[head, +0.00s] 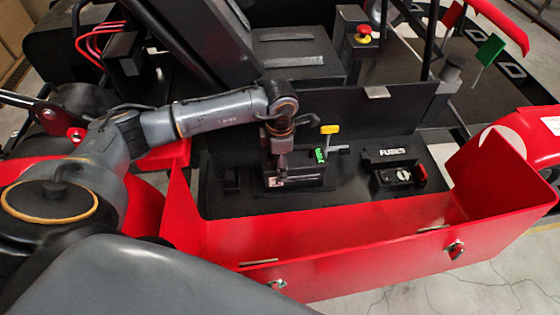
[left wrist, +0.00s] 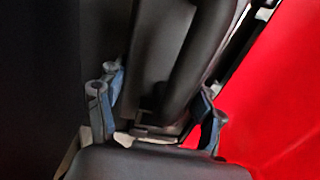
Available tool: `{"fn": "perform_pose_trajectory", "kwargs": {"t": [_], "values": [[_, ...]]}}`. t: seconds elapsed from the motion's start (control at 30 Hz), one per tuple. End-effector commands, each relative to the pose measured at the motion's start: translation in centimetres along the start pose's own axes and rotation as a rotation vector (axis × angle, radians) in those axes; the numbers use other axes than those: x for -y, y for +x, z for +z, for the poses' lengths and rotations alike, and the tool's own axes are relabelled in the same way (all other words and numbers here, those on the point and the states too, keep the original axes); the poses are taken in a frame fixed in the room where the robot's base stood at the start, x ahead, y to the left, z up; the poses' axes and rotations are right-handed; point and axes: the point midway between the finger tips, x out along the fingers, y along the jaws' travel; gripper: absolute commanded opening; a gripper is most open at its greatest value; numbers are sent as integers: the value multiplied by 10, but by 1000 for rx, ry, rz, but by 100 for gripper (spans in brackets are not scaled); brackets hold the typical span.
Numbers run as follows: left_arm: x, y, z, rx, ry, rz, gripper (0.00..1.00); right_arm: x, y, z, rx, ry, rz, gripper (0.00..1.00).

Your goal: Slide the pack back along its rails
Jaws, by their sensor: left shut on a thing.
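The pack (head: 312,181) is a dark box low in the kart's side bay, behind the open red side panel. My left gripper (head: 281,160) comes down on the pack from above, at its left part. In the left wrist view my left gripper (left wrist: 158,112) has a grey-blue finger on each side of a thick dark bar, the pack's handle (left wrist: 192,65), and is shut on it. The rails under the pack cannot be made out. My right gripper is not in view.
A yellow-topped lever (head: 330,130) and a green tag (head: 320,155) are beside the pack. A fuse box (head: 390,157) stands to its right. The red panel (head: 345,255) walls the front; a dark upright plate (head: 385,115) stands behind.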

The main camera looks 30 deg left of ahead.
Motion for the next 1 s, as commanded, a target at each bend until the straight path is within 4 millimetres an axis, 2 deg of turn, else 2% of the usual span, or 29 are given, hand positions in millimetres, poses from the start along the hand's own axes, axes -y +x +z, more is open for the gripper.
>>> {"fn": "perform_pose_trajectory", "kwargs": {"t": [0.03,0.07,0.27,1.0], "values": [[0,0,0,-1,0,0,11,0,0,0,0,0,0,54],[0,0,0,-1,0,0,5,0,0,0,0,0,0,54],[0,1,3,0,0,1,4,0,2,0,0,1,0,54],[0,1,34,4,0,1,4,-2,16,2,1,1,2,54]]}}
